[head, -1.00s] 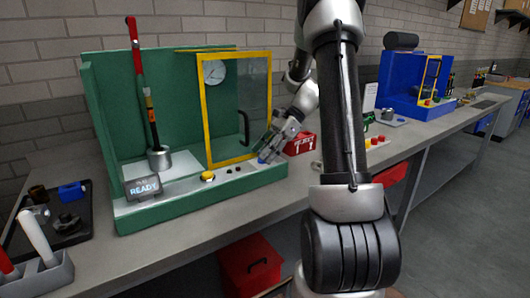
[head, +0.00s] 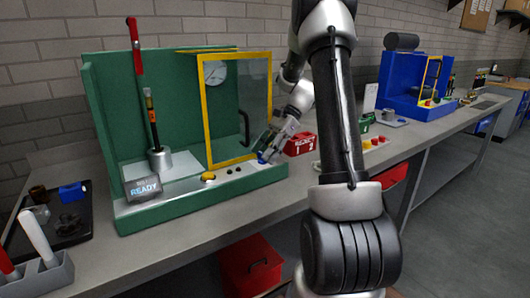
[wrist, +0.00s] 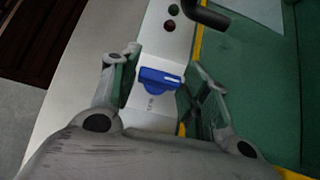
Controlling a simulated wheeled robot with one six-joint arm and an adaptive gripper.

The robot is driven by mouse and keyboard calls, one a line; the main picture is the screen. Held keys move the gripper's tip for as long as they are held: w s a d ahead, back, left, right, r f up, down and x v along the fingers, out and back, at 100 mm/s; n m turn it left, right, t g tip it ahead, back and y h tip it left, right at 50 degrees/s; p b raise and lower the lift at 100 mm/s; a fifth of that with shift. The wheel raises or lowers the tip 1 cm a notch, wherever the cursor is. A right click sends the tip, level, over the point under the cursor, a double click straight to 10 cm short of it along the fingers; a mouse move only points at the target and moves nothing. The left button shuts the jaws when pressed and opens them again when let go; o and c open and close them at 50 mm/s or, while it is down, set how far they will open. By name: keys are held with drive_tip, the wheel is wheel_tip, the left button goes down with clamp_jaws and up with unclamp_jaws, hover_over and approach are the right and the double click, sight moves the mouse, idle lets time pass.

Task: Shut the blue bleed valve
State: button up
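The blue bleed valve (wrist: 160,80) is a small blue handle on the pale front strip of the green press station (head: 190,205). In the wrist view it lies between my gripper's two fingers (wrist: 160,88), with a gap on each side. My gripper is open around it, and I see no contact. In the head view my gripper (head: 268,150) is at the right front corner of the station, with the blue valve (head: 262,158) just visible at its tip. Small lettering beside the handle is too small to read.
A yellow-framed door (head: 207,115) with a black handle (head: 244,128) stands close left of my gripper. A yellow button (head: 208,177) and dark buttons sit along the front strip. A red box (head: 300,144) stands just right of my gripper.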

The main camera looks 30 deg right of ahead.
drive_tip(key=shift+o, duration=0.7)
